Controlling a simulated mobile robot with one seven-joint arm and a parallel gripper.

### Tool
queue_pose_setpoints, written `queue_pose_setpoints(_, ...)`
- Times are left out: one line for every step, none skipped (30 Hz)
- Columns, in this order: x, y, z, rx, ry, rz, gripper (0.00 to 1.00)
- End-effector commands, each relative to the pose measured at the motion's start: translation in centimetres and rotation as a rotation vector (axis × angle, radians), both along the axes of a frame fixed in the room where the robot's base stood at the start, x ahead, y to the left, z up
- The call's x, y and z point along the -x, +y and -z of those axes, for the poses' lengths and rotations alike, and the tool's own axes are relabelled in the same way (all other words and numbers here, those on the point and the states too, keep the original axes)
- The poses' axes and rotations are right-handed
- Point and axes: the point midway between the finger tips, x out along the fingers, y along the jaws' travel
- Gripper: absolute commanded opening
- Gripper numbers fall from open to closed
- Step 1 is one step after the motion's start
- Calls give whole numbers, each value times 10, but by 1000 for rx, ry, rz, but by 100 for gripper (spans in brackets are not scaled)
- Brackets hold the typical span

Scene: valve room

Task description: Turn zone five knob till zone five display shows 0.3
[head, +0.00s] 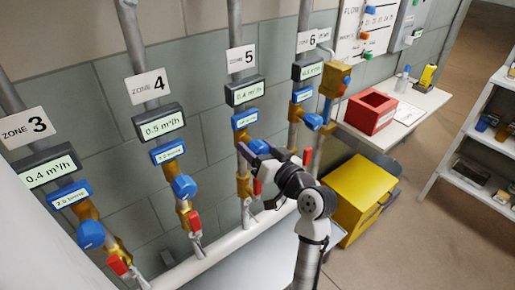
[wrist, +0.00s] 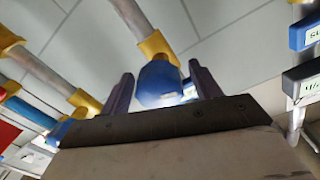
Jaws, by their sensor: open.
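The zone five display (head: 245,92) hangs under the ZONE 5 sign (head: 241,58) and appears to read 0.4 m³/h. The blue zone five knob (head: 260,146) is on the pipe below it, partly covered by my gripper (head: 258,155). In the wrist view the blue knob (wrist: 158,86) sits between the two purple fingers of my gripper (wrist: 160,78). The fingers are open, one on each side of the knob, with a visible gap at least on the right. Whether the left finger touches it I cannot tell.
The zone 4 knob (head: 184,187) and zone 3 knob (head: 90,235) are on pipes to the left. The zone 6 pipe with its display (head: 307,68) is close on the right. A red box (head: 370,112) and a yellow cabinet (head: 360,195) stand further right.

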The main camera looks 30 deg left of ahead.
Motion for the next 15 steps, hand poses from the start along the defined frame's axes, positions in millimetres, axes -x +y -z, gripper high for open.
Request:
queue_pose_setpoints(0, 0, 0, 0, 0, 0, 63)
queue_pose_setpoints(0, 0, 0, 0, 0, 0, 63)
queue_pose_setpoints(0, 0, 0, 0, 0, 0, 63)
queue_pose_setpoints(0, -1, 0, 0, 0, 0, 63)
queue_pose_setpoints(0, -1, 0, 0, 0, 1, 63)
queue_pose_setpoints(1, -3, 1, -1, 0, 1, 63)
queue_pose_setpoints(1, -6, 1, 0, 0, 2, 63)
queue_pose_setpoints(2, -9, 1, 0, 0, 3, 63)
queue_pose_setpoints(4, -14, 2, 0, 0, 4, 63)
queue_pose_setpoints(5, -19, 2, 0, 0, 4, 63)
queue_pose_setpoints(8, -24, 3, 0, 0, 4, 63)
queue_pose_setpoints(11, -31, 3, 0, -1, 5, 63)
queue_pose_setpoints(12, -38, 3, -1, -1, 6, 63)
queue_pose_setpoints(15, -44, 3, -1, -1, 6, 63)
queue_pose_setpoints(18, -54, 3, 0, -2, 7, 63)
